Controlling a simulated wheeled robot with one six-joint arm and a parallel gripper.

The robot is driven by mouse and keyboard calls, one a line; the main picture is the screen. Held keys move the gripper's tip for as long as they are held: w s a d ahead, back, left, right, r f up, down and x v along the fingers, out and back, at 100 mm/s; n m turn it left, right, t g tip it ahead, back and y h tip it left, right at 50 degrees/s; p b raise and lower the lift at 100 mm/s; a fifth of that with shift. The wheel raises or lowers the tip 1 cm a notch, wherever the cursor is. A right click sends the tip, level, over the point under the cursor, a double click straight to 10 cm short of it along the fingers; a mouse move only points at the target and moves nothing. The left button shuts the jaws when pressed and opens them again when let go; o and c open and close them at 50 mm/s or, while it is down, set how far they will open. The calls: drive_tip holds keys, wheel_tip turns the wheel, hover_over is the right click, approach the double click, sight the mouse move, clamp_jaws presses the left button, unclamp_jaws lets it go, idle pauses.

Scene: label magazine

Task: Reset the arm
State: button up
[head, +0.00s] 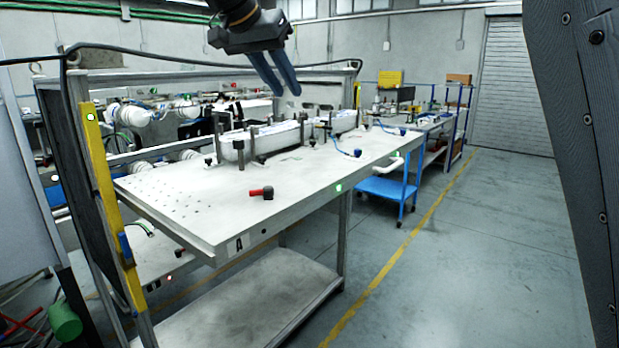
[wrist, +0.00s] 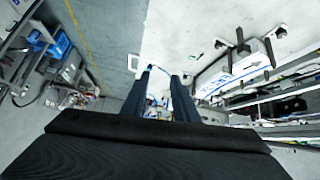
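My gripper (head: 277,73) hangs at the top of the head view, above and behind the grey worktable (head: 180,205). Its two blue-grey fingers point downward. In the wrist view the two dark fingers (wrist: 163,90) stand apart with a gap between them. Nothing shows held between the fingers. The tabletop shows beyond them in the wrist view.
A long white label magazine (head: 262,143) with dark clamps sits along the table's back. A red-and-black handle (head: 261,192) lies on the front part. A yellow post (head: 103,185) stands at left, a blue cart (head: 385,190) at right. Floor at right is free.

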drive_tip(key=s+d+f+n+g+y+b, duration=0.15)
drive_tip(key=d+f, duration=0.35)
drive_tip(key=f, duration=0.5)
drive_tip(key=s+d+f+n+g+b, duration=0.1)
drive_tip(key=s+d+f+b, duration=0.1)
drive_tip(key=d+f, duration=0.5)
drive_tip(key=s+d+f+n+g+y+b, duration=0.1)
drive_tip(key=s+d+f+n+g, duration=0.15)
drive_tip(key=f, duration=0.95)
drive_tip(key=s+d+f+y+b, duration=0.1)
drive_tip(key=s+d+f+b, duration=0.1)
drive_tip(key=s+d+f, duration=0.3)
drive_tip(key=s+d+f+g+y+b, duration=0.1)
drive_tip(key=s+d+f, duration=0.4)
drive_tip(key=s+f, duration=0.8)
wheel_tip(320, 180, down, 4)
drive_tip(key=shift+s+d+f+n+g+b, duration=0.15)
drive_tip(key=shift+n+g+b, duration=0.15)
drive_tip(key=shift+b, duration=0.6)
